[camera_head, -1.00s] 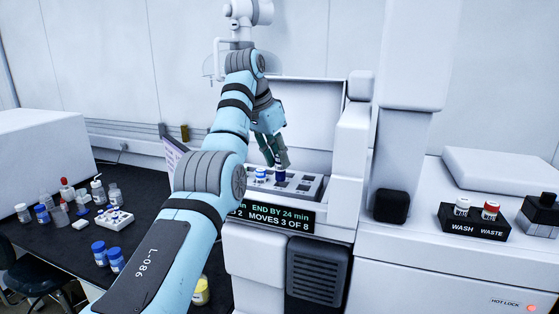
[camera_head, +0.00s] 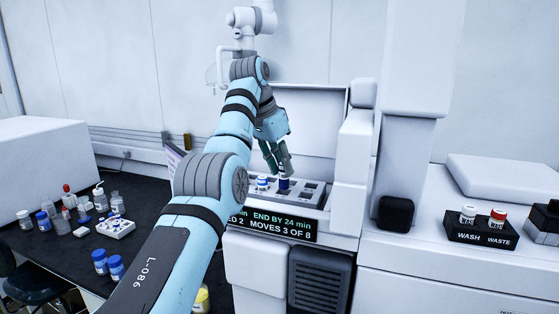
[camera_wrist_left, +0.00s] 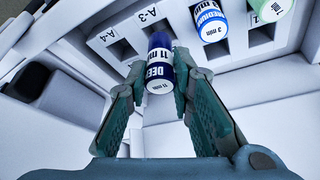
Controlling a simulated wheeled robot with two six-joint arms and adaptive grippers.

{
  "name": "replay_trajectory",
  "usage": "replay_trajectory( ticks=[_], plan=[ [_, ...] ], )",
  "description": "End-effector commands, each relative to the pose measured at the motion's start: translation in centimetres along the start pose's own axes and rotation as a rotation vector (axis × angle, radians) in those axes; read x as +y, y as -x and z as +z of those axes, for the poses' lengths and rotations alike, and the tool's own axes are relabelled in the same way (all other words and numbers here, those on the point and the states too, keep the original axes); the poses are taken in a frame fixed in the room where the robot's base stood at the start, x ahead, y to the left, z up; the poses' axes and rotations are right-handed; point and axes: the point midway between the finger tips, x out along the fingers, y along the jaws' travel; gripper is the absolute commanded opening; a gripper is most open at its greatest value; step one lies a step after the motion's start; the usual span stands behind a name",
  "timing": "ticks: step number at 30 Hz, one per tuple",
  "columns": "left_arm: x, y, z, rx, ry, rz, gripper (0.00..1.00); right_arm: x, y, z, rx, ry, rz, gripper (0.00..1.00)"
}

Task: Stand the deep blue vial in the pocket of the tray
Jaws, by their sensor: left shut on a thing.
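The deep blue vial (camera_head: 284,184) is held upright by my left gripper (camera_head: 279,166) at the tray (camera_head: 310,203) on the instrument. The pocket by the A-4 label shows empty. My right gripper is out of view.
A medium blue vial (camera_wrist_left: 208,18) stands in the adjacent pocket, close to the held one. A pale green vial (camera_wrist_left: 270,9) is farther along. A wash and waste holder (camera_head: 481,232) sits to the right. Several bottles and a white rack (camera_head: 116,226) are on the dark bench.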

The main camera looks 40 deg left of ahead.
Motion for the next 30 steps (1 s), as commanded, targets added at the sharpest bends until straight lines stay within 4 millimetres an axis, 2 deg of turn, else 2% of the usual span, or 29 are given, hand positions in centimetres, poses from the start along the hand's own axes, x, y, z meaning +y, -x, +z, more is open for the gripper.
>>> replay_trajectory(
  ticks=[10, 24, 30],
  plan=[
    [0.0, -0.2, 0.0, 0.0, 0.0, 0.0, 0.0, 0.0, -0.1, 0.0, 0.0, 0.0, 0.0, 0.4],
    [0.0, -2.4, 1.1, 0.0, 0.0, 0.0, 0.0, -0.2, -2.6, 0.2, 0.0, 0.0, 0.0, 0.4],
    [0.0, -2.5, 1.1, -0.001, 0.0, 0.0, 0.0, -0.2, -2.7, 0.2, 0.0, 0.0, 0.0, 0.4]
  ],
)
